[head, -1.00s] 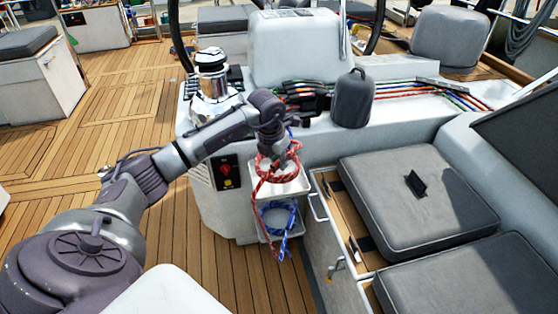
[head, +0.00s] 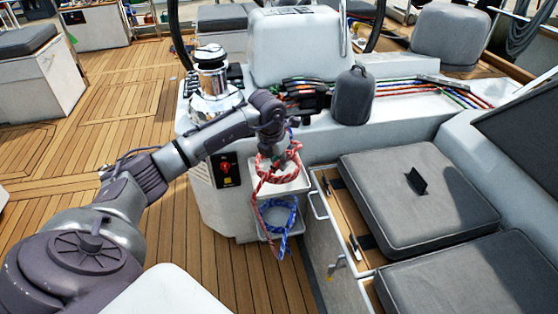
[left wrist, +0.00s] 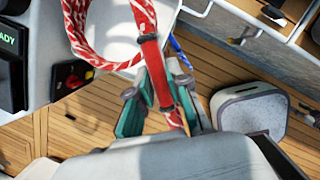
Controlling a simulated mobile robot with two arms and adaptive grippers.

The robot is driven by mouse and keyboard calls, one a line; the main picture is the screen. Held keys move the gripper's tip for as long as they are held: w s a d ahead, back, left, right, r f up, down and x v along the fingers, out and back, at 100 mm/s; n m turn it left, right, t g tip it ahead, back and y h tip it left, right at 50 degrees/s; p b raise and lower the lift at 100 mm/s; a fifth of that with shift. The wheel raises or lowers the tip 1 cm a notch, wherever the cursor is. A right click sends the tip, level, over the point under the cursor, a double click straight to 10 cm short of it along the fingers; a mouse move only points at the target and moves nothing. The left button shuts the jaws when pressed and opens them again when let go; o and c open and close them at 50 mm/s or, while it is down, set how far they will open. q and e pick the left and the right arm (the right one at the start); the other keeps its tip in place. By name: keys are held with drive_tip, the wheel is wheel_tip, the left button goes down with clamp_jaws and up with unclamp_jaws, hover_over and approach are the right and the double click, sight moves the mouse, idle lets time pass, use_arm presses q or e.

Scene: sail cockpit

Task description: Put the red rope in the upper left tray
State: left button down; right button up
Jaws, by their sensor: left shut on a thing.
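The red rope (head: 266,175) is a coiled red and white loop in the head view, at the upper tray (head: 299,184) on the side of the white console. One end of it hangs down past the tray's left side. My left gripper (head: 280,160) is shut on the rope; the left wrist view shows the teal fingers (left wrist: 157,105) around its red-wrapped part (left wrist: 154,70). The coil is over the white tray, but I cannot tell whether it rests on it. My right gripper is not in view.
A blue rope (head: 279,216) lies in the lower tray (head: 267,238) just below. A red switch panel (head: 228,172) is left of the trays. Grey cushions (head: 417,206) and an open-topped locker edge (head: 345,215) lie to the right. Wooden deck (head: 208,255) is clear on the left.

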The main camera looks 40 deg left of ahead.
use_arm(q)
drive_tip(key=shift+f+b, duration=0.65)
drive_tip(key=shift+f, duration=0.45)
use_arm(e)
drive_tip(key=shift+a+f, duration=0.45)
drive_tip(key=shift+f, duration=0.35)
use_arm(q)
drive_tip(key=shift+f, duration=0.3)
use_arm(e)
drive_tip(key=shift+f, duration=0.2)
use_arm(q)
drive_tip(key=shift+f+b, duration=0.2)
drive_tip(key=shift+b, duration=0.15)
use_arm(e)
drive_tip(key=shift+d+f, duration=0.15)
use_arm(q)
drive_tip(key=c, duration=1)
unclamp_jaws()
drive_tip(key=shift+c, duration=0.2)
drive_tip(key=shift+o, duration=0.4)
drive_tip(key=o, duration=0.4)
drive_tip(key=shift+r, duration=0.1)
